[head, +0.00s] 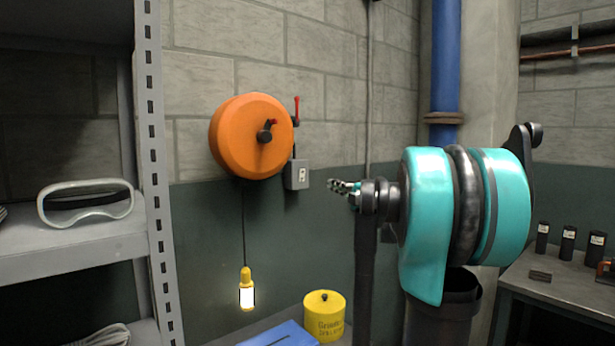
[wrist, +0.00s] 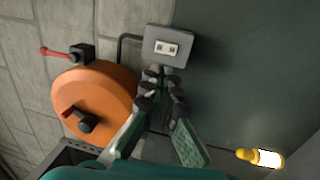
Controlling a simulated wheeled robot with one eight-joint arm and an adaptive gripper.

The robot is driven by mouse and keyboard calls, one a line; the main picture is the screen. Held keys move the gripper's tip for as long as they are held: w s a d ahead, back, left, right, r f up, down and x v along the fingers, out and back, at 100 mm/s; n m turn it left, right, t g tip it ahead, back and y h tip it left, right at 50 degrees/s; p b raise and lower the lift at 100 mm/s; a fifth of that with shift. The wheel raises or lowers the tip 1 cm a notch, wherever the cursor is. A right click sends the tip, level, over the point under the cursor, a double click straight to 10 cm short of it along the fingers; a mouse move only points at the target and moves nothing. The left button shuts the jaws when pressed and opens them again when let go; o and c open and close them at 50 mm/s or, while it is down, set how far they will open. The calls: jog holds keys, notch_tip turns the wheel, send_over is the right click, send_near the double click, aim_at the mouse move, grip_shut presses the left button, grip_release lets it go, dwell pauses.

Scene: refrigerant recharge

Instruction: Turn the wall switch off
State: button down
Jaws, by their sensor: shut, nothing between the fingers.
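A grey wall box (head: 297,174) with a light plate sits on the wall, right of the orange reel. It also shows in the wrist view (wrist: 168,46), where the plate has two small dark marks; I cannot tell its switch position. A red lever (head: 296,108) on a dark mount stands upright above the box in the head view. It also shows in the wrist view (wrist: 54,53). My gripper (head: 333,184) is shut and empty, right of the grey box in the head view. In the wrist view my fingertips (wrist: 162,79) appear just below the box, without clear contact.
The orange reel (head: 238,137) has a small red handle and a hanging cord. A lit yellow lamp (head: 246,289) hangs from it. A metal shelf (head: 75,250) with goggles (head: 86,201) stands left. A yellow canister (head: 324,316) is below; a bench (head: 570,288) with dark bottles is right.

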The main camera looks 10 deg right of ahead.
aim_at(302, 171)
jog(key=shift+a, duration=0.15)
jog(key=x, duration=1.4)
jog(key=shift+s+a+f, duration=0.1)
jog(key=shift+f, duration=0.1)
jog(key=shift+w+a+r, duration=0.2)
jog(key=shift+w, duration=0.1)
jog(key=shift+s, duration=0.1)
